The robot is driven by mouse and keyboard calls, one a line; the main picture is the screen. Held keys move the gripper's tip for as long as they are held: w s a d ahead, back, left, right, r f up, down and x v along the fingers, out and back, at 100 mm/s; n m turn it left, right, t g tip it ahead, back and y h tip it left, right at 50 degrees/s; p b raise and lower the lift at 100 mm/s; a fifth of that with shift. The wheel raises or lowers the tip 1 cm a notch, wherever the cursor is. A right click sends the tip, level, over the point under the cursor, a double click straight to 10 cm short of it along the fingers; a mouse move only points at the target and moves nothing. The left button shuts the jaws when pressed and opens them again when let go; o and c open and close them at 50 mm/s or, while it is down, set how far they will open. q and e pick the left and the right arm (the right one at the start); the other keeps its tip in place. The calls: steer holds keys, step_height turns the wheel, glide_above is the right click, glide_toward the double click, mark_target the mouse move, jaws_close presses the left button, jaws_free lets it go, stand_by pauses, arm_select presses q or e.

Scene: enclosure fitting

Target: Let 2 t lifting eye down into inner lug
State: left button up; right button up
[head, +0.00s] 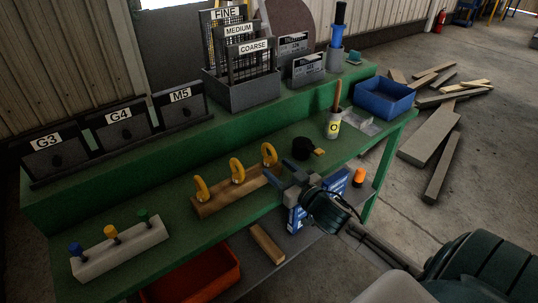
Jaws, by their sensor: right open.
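Three yellow lifting eyes stand in a row on a wooden block on the green bench: a left one (201,189), a middle one (237,170) and a right one (269,155). The wooden block (218,202) runs up to the right. No tonnage mark is readable, so I cannot tell which eye is the 2 t one. My right gripper (279,177) is open and empty at the block's right end, close to the right eye; I cannot tell if it touches. No inner lug can be made out. My left gripper is not in view.
A pale block with coloured knobs (120,248) sits at the front left. A black round part (302,148) and a cup (333,126) stand behind my right gripper. A blue bin (383,99) is at the far right end. Drawers and racks line the raised back shelf.

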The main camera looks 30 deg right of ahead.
mark_target(269, 159)
steer(key=shift+w+r+p, duration=0.15)
steer(key=shift+w+p, duration=0.15)
steer(key=shift+w, duration=0.3)
steer(key=shift+w+p, duration=0.45)
steer(key=shift+w, duration=1.8)
jaws_close()
